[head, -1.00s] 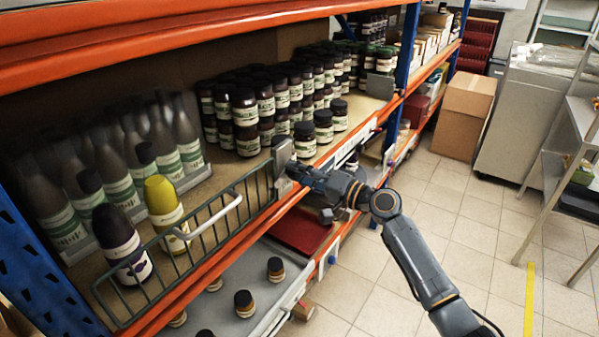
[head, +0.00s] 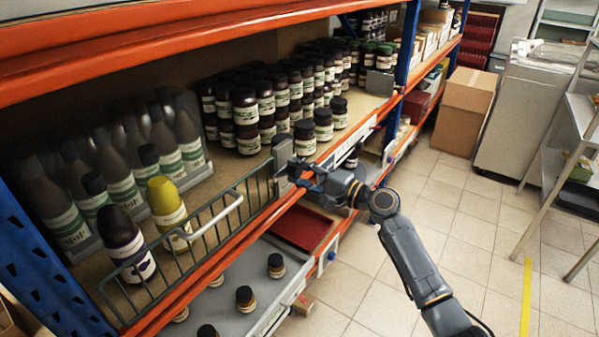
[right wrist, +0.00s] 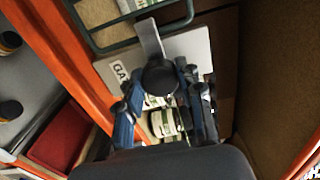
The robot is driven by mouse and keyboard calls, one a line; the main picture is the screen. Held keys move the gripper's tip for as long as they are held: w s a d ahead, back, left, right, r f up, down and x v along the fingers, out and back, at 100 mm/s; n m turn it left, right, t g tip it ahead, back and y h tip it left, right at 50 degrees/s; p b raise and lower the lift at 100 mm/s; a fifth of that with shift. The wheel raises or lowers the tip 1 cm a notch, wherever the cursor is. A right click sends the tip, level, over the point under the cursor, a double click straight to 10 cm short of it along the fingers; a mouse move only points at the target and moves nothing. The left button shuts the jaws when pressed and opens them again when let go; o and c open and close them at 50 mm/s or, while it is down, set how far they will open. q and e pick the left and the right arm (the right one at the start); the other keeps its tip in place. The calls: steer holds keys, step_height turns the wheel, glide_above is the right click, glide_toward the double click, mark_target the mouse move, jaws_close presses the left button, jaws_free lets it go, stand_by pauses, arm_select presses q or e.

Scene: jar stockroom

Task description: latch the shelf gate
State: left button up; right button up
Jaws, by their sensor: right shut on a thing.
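The wire shelf gate (head: 205,233), with its white handle (head: 216,219), stands upright along the shelf's front edge at the left. Its right end reaches a grey latch plate (head: 282,151). My right gripper (head: 299,171) is at that plate. In the right wrist view, my right gripper (right wrist: 163,98) has its fingers on both sides of a round black latch knob (right wrist: 160,74) and is shut on it. A grey bar (right wrist: 150,38) runs from the knob toward the gate (right wrist: 95,38). Whether the bar is engaged cannot be told. My left gripper is not in view.
Behind the gate stand a yellow-topped bottle (head: 166,211), a dark bottle (head: 122,243) and several grey bottles. Dark jars (head: 247,117) fill the shelf to the right. A red tray (head: 303,228) lies below.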

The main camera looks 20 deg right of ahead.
steer(key=o, duration=1.2)
steer(key=v, duration=1.2)
steer(key=shift+f, duration=0.1)
